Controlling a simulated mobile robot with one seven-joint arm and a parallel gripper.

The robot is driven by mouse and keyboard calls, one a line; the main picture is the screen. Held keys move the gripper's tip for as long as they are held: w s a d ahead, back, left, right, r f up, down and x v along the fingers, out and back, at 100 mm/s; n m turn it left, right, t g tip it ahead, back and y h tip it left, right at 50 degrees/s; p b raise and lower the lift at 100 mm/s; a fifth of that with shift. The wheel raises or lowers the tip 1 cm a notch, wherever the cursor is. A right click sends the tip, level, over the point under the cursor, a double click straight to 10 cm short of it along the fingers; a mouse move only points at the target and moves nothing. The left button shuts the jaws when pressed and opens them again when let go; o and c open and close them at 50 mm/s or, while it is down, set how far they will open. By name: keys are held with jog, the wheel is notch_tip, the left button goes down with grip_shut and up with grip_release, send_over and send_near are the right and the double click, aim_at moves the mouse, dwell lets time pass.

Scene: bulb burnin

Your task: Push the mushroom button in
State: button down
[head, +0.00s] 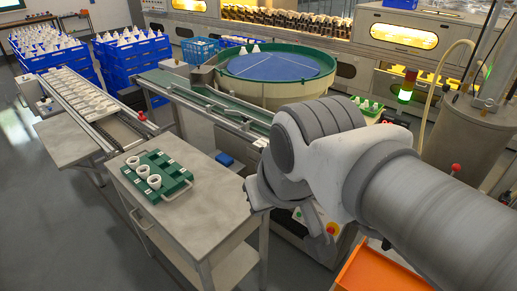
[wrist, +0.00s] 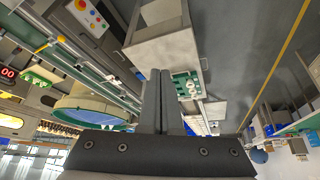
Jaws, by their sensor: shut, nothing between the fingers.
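In the head view my arm hides the fingers.
A grey cart (head: 205,218) with a green tray (head: 177,187) holding white cups stands left of my wrist. The round feeder (head: 277,78) and conveyor (head: 215,107) are behind. An orange bin (head: 375,275) lies below my arm. Grey floor is clear at left.

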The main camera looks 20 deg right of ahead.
aim_at(331, 230)
jog(key=w+d+f+n+g+h+b, duration=0.3)
jog(key=w+d+f+n+h+b, duration=0.3)
jog(key=d+f, duration=0.75)
jog(key=w+d+f+n+g+h+b, duration=0.25)
jog(key=w+d+f+h+b, duration=0.5)
jog(key=d+f, duration=0.6)
jog(key=w+d+f+n+t+y+b, duration=0.1)
jog(key=f+n, duration=0.6)
jog(key=f, duration=0.8)
jog(key=w+d+f+n+t+y+b, duration=0.2)
jog(key=f+n, duration=0.6)
jog(key=f, duration=0.8)
jog(key=w+d+t+b, duration=0.1)
jog(key=w+t+b, duration=0.1)
jog(key=w, duration=0.1)
jog(key=shift+w+d, duration=0.2)
jog(key=shift+d, duration=0.05)
jog(key=b+x, duration=0.4)
jog(key=x, duration=1)
jog(key=shift+w+r+b, duration=0.15)
jog(key=shift+w+b, duration=0.05)
jog(key=shift+b, duration=0.15)
jog(key=shift+d, duration=0.1)
